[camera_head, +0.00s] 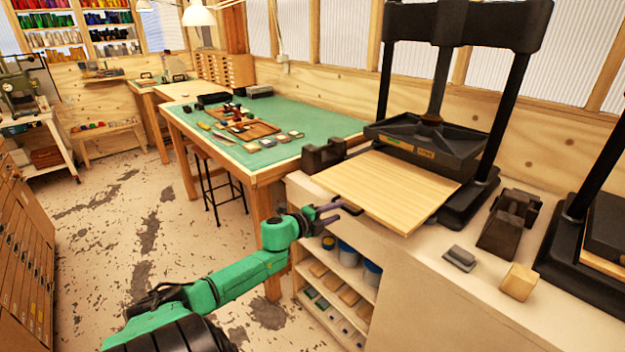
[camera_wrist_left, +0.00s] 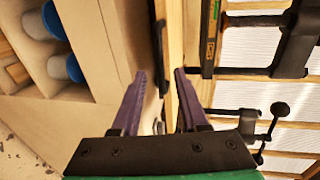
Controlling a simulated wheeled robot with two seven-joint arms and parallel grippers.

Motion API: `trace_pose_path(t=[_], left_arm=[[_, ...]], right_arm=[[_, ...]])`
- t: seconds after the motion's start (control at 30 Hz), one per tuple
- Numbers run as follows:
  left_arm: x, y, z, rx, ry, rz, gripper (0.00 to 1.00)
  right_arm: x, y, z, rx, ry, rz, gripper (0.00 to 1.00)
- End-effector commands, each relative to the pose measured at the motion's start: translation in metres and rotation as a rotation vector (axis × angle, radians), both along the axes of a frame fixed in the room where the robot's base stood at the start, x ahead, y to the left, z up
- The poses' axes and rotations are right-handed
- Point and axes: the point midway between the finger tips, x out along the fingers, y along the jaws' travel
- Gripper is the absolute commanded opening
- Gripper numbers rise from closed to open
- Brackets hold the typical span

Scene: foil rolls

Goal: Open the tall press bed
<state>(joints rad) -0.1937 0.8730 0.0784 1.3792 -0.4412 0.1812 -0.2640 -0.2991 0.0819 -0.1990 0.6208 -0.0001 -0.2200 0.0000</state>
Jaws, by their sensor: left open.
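The tall press (camera_head: 436,120) is a black frame with posts and a dark platen on the counter. Its flat pale wooden bed (camera_head: 392,190) sticks out from under the platen toward the front left. My left gripper (camera_head: 338,211) is open beside the bed's near left edge, its purple fingers pointing at it. In the left wrist view, the open fingers (camera_wrist_left: 160,75) stand apart, with the bed's thin edge and a dark bar (camera_wrist_left: 161,45) ahead between them. Whether they touch the bar I cannot tell. My right gripper is out of view.
A second black press (camera_head: 600,225) stands at the right edge. A dark block (camera_head: 510,222), a small grey block (camera_head: 460,258) and a wooden block (camera_head: 518,282) sit on the counter. Shelves with blue-lidded jars (camera_head: 348,250) lie below. A green-topped table (camera_head: 300,116) stands behind.

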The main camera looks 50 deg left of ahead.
Motion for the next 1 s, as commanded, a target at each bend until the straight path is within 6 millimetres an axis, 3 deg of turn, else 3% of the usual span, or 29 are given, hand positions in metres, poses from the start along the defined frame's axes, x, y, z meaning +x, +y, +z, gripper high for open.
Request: trace_pose_path(t=[0.5, 1.0], left_arm=[[-0.105, -0.002, 0.022, -0.003, 0.001, 0.002, 0.44], [-0.113, -0.002, 0.024, 0.000, -0.001, 0.001, 0.44]], right_arm=[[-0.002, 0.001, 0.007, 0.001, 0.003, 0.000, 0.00], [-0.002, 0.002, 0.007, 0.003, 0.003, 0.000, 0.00]])
